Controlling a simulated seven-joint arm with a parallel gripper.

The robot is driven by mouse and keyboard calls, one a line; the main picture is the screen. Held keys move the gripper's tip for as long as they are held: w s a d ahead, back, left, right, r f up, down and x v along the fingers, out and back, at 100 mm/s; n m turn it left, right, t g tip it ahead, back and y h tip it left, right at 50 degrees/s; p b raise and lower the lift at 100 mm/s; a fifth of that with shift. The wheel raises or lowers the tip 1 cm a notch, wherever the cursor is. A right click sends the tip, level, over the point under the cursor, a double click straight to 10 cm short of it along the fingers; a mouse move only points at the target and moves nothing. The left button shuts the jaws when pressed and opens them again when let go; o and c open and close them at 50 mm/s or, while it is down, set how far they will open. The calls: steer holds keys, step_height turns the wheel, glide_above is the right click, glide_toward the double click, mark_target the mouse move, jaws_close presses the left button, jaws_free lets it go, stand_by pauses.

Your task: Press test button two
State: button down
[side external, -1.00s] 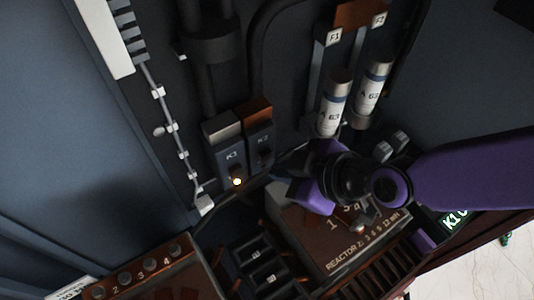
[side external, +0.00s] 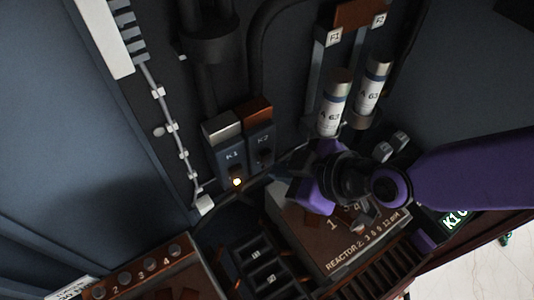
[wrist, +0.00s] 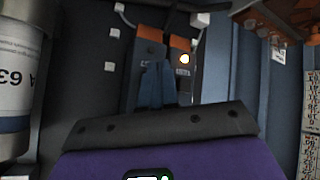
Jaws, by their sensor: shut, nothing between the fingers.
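Two contactor blocks marked K1 (side external: 229,153) and K2 (side external: 259,135) stand side by side on the back panel. A glowing yellow-white lamp (side external: 237,182) sits low on K1, and a dark brown button-like part (side external: 263,157) sits low on K2. The lamp also shows in the wrist view (wrist: 184,59). No label reading "test" is legible. My gripper (side external: 290,188) is to the right of and below K2, apart from it. In the wrist view its dark blue fingers (wrist: 158,68) are together and empty, covering part of the left block (wrist: 147,52).
Two white fuses (side external: 333,105) (side external: 374,85) stand above my gripper. A brown reactor box (side external: 345,245) lies below it. At lower left is a brown panel with numbered round knobs (side external: 124,278). Dark terminal blocks (side external: 262,268) fill the bottom middle.

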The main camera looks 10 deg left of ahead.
steer(key=shift+w+a, duration=0.3)
steer(key=shift+w+a, duration=0.3)
steer(key=shift+w, duration=0.05)
stand_by(1.0)
steer(key=shift+s, duration=0.1)
stand_by(0.3)
steer(key=shift+s+d, duration=0.55)
steer(key=shift+d, duration=0.05)
steer(key=shift+s+d, duration=1.75)
steer(key=shift+d, duration=0.05)
